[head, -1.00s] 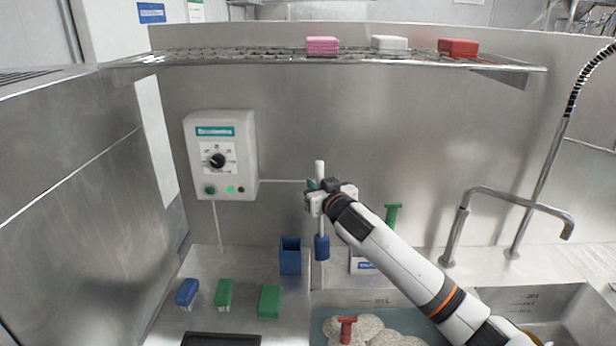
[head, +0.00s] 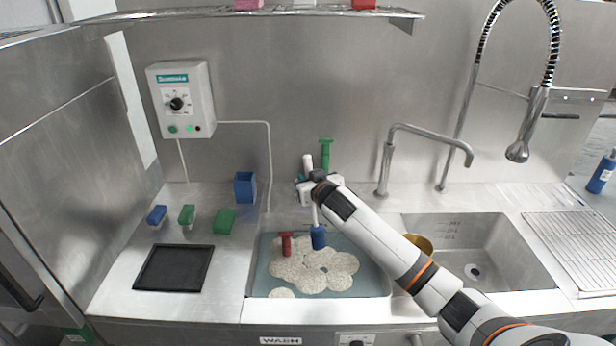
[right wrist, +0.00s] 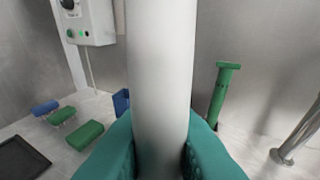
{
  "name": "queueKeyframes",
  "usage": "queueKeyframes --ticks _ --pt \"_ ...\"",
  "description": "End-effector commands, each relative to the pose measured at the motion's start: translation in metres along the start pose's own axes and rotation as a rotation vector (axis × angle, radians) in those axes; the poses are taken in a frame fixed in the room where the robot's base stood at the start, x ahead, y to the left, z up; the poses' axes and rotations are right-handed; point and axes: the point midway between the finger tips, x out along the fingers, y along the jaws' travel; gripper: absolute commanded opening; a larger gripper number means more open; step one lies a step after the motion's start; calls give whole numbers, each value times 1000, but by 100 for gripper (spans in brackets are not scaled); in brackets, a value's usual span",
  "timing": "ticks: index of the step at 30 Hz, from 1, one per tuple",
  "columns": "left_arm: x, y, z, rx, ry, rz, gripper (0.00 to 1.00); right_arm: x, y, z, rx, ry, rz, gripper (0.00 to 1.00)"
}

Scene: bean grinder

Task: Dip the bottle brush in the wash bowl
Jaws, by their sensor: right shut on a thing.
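The bottle brush has a white handle (head: 308,163) and a blue head (head: 318,238). My right gripper (head: 318,186) is shut on the handle and holds the brush nearly upright, head down. In the right wrist view the white handle (right wrist: 160,70) stands between the teal fingers (right wrist: 160,150). The wash bowl (head: 258,281) is a sunken basin with bluish water and pale foam, above a WASH label. The blue head appears over the back part of the foam; I cannot tell whether it touches. My left gripper is out of view.
A red-handled thing (head: 287,243) stands in the wash bowl, left of the brush head. A green-handled thing (head: 326,153) stands behind. A blue holder (head: 245,187), small brushes (head: 188,215) and a black tray (head: 174,268) are at left.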

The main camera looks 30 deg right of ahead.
Motion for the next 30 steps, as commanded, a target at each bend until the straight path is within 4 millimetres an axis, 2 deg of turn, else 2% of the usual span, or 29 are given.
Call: queueKeyframes --ticks 1,5,15,30 --pt "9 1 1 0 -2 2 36 2 0 -8 -1 -1 0 0" --pt "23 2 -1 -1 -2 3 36 6 0 -22 -2 -1 -1 0" --pt "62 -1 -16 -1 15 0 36 16 2 -62 -2 -1 0 0" --pt "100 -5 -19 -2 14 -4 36 30 4 -119 0 0 0 0"
